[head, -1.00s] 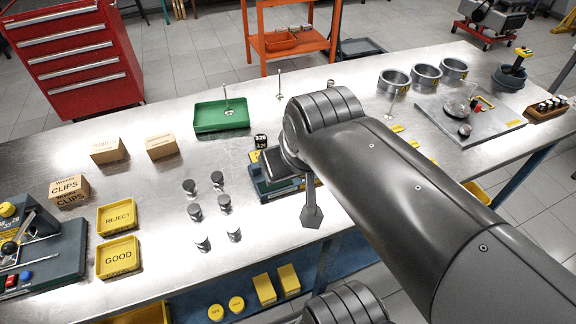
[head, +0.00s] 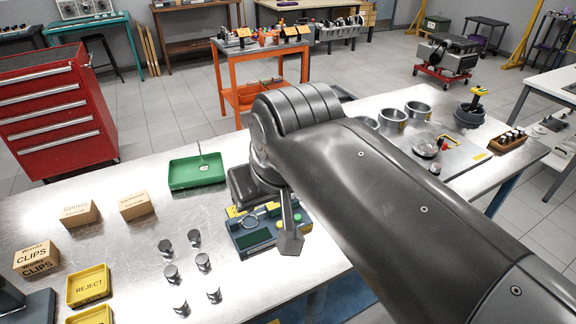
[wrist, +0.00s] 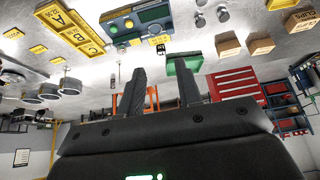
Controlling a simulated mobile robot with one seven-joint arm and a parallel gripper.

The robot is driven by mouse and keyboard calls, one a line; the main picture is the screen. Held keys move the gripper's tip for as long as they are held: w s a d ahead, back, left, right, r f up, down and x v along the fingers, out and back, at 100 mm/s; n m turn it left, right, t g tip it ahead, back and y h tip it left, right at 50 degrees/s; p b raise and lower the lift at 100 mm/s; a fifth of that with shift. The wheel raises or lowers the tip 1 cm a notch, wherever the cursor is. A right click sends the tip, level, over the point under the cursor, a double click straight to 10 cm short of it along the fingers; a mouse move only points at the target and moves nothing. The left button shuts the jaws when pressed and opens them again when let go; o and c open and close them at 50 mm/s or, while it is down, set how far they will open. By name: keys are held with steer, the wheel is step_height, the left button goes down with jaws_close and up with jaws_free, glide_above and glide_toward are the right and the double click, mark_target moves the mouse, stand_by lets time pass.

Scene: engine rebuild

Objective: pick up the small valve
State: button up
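A thin-stemmed valve (head: 202,158) stands in the green tray (head: 184,182) at the back of the bench in the head view. The frames do not show whether it is the small one. In the upside-down wrist view, a slim upright valve-like piece (wrist: 117,76) shows left of my fingers, and another thin stem (wrist: 65,76) stands farther left. My gripper (wrist: 161,68) is open and empty, its two fingers well apart, with the green tray behind the right finger. In the head view my gripper (head: 290,240) hangs over the green-and-yellow device, apart from any valve; my arm hides the bench behind it.
The green-and-yellow device (head: 245,240) sits below my gripper. Several metal cylinders (head: 170,272) stand left of it. Cardboard boxes (head: 137,205) and a yellow REJECT tray (head: 88,287) lie farther left. Metal rings (head: 418,114) stand at the right rear. Bare bench lies before the green tray.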

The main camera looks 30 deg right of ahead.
steer(key=w+a+f+m, duration=0.1)
steer(key=w+a, duration=0.1)
steer(key=w, duration=0.4)
steer(key=w+a+f+m, duration=0.2)
steer(key=w, duration=0.3)
steer(key=w+a+f+m+t+y, duration=0.2)
steer(key=w+f+m+y, duration=0.2)
steer(key=w+f+m, duration=1.05)
steer(key=w+d+r+m+t, duration=0.6)
steer(key=w+d+r+m, duration=0.1)
steer(key=w+d, duration=0.25)
steer(key=s+d+r+m+t+h, duration=0.2)
steer(key=s+d+r+m+h, duration=0.1)
steer(key=d+r+m, duration=0.55)
steer(key=s+d+r+m+t+h, duration=0.2)
steer(key=d+r+m+h, duration=0.3)
steer(key=d, duration=0.6)
step_height(320, 180, down, 22)
steer(key=y, duration=0.1)
steer(key=shift+w+d+f, duration=0.1)
steer(key=shift+w+f, duration=0.1)
steer(key=shift+w, duration=1)
steer(key=shift+w+f, duration=0.2)
steer(key=shift+w, duration=1)
